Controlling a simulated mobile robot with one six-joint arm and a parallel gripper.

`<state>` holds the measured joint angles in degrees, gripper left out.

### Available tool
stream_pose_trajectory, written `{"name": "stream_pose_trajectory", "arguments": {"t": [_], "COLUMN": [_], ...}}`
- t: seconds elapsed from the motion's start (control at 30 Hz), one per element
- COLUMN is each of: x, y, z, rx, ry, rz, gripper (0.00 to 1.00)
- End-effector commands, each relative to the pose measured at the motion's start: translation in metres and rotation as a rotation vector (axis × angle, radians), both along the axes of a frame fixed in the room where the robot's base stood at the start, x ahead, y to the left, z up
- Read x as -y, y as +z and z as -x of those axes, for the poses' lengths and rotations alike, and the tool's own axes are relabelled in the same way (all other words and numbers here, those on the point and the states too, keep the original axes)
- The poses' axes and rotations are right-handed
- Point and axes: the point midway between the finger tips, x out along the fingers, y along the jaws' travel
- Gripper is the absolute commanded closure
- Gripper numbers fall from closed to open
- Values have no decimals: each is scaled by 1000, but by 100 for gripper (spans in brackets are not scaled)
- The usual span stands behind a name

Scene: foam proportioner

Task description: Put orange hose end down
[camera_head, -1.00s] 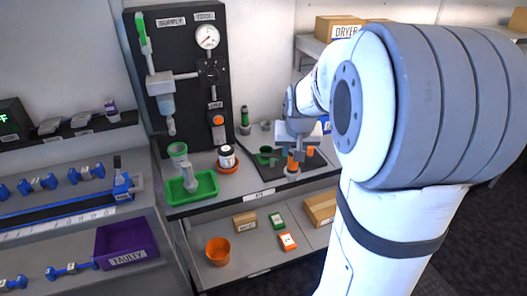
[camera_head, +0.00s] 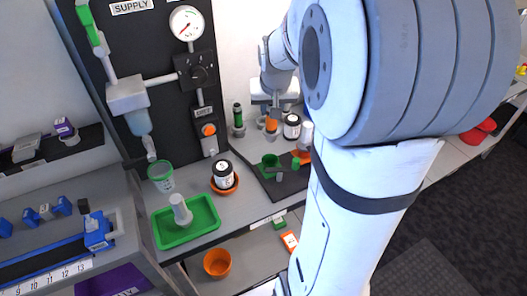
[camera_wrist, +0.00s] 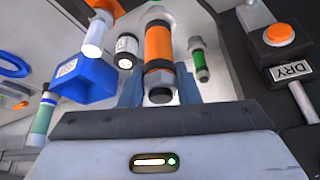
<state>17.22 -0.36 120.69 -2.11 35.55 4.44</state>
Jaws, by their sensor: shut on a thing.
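My gripper (camera_head: 273,108) is shut on the orange hose end (camera_head: 271,125), near the wall at the back of the bench in the head view. In the wrist view the orange hose end (camera_wrist: 158,45) shows between my gripper's fingers (camera_wrist: 159,88), with a dark band and a dark nut at its near end. I cannot tell whether its far end touches the bench. A green-and-black hose end (camera_head: 238,118) stands upright just left of it; it also shows in the wrist view (camera_wrist: 200,60).
A black-and-white jar (camera_head: 291,126) and a white-and-orange cylinder (camera_head: 304,140) stand close on the right. A dark mat (camera_head: 262,184) with green parts lies in front. The black supply panel (camera_head: 165,60) rises left. A green tray (camera_head: 162,235) sits front left.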

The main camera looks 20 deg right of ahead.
Motion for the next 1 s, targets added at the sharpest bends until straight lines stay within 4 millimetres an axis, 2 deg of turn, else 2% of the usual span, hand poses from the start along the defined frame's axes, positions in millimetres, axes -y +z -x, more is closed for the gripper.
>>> {"name": "stream_pose_trajectory", "arguments": {"t": [0.3, 0.47, 0.63, 0.73, 0.93, 0.97, 1.0], "x": [0, 0, 0, 1, 1, 1, 1], "y": [-52, -66, -91, -98, -99, -100, -100], "z": [1, 1, 1, 1, 0, 1, 1], "rx": [-5, -4, -5, -3, 1, 0, 0], "ry": [-1, -1, -1, -1, -2, -2, -2], "rz": [-2, -1, -1, -1, 0, 0, 0], "gripper": [100, 100, 100, 100, 100, 69, 66]}}
